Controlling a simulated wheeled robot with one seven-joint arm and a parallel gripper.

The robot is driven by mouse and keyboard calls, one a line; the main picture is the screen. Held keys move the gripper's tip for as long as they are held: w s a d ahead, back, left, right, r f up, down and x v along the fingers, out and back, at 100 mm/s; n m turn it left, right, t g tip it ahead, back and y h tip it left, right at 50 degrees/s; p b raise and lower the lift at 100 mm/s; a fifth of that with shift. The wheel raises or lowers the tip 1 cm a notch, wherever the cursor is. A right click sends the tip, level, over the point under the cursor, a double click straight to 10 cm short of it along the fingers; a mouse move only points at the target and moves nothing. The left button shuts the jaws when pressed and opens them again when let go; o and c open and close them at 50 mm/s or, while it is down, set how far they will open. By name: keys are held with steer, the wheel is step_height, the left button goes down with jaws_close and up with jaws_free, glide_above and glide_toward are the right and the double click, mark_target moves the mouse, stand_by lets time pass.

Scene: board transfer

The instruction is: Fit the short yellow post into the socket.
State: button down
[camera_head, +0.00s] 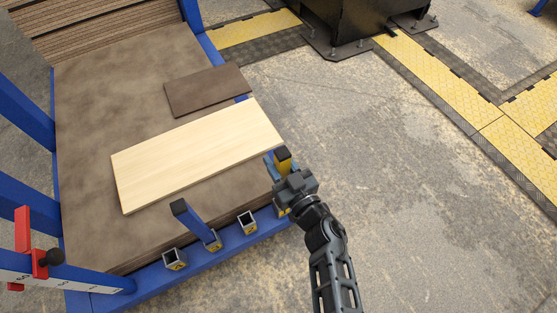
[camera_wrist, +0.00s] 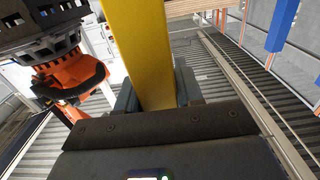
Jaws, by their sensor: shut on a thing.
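The yellow post (camera_head: 284,165) with a black top stands roughly upright in my gripper (camera_head: 282,176) at the right front corner of the blue-framed rack. The wrist view shows the yellow post (camera_wrist: 139,50) between the two fingers (camera_wrist: 152,98), which are shut on it. Square sockets line the rack's front blue rail. The left socket (camera_head: 174,259) and another socket (camera_head: 247,222) look empty. A blue post (camera_head: 191,220) with a dark top leans from the socket (camera_head: 213,241) between them. My gripper hides the rail's right end and the post's lower end, so I cannot tell whether it is in a socket.
A pale board (camera_head: 197,152) and a smaller brown board (camera_head: 207,89) lie on the rack's brown deck (camera_head: 110,100). A red clamp (camera_head: 37,262) is at the lower left. The concrete floor (camera_head: 400,190) at right is clear.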

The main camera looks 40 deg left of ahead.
steer(key=shift+f+b, duration=0.8)
steer(key=shift+f, duration=0.2)
steer(key=c, duration=0.6)
jaws_free()
steer(key=shift+c, duration=0.2)
steer(key=p+v, duration=0.3)
steer(key=v, duration=0.4)
steer(key=shift+s+d, duration=0.15)
steer(key=shift+d, duration=0.2)
